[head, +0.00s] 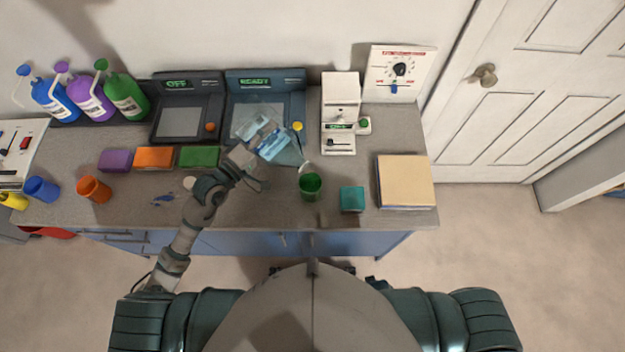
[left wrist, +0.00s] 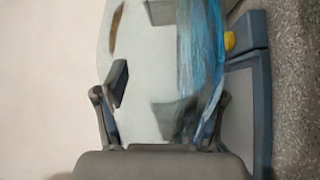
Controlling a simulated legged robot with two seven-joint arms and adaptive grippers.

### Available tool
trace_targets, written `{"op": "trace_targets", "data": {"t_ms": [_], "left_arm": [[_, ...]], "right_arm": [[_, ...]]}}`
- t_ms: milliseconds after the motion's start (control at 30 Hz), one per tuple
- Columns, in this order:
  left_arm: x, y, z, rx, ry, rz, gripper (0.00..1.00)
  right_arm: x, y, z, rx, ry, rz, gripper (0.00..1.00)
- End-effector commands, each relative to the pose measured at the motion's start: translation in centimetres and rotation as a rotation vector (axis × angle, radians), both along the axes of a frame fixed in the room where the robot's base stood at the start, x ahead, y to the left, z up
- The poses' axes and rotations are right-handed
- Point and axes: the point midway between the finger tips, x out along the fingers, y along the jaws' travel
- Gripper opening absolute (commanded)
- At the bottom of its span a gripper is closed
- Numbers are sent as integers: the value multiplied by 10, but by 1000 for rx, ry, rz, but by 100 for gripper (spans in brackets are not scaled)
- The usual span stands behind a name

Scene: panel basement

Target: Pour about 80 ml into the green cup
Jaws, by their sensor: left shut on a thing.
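My left gripper (head: 247,168) is shut on a clear container (head: 272,138) with blue liquid inside. The container is tilted, its narrow end pointing down and right, just above the green cup (head: 311,188). The cup stands upright near the counter's front edge. I cannot tell whether liquid is flowing or how much is in the cup. In the left wrist view, the fingers (left wrist: 165,108) sit on either side of the clear container (left wrist: 150,60), with blue liquid along its right side. My right gripper is out of view.
A teal block (head: 352,199) and a stacked tan pad (head: 405,181) lie right of the cup. A white device (head: 340,112) stands behind it. Orange (head: 94,190) and blue (head: 42,188) cups stand at the left. Colored bottles (head: 90,98) stand at the back left.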

Motion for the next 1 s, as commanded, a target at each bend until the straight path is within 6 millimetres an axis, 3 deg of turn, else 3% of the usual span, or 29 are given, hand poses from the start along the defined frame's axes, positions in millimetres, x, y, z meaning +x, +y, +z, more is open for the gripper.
{"op": "trace_targets", "data": {"t_ms": [233,633,1000], "left_arm": [[3,10,2,3,-8,0,24],[5,2,4,23,-19,0,24],[5,10,6,31,-29,-1,24]], "right_arm": [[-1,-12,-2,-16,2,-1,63],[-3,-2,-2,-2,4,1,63],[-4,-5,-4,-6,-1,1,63]]}}
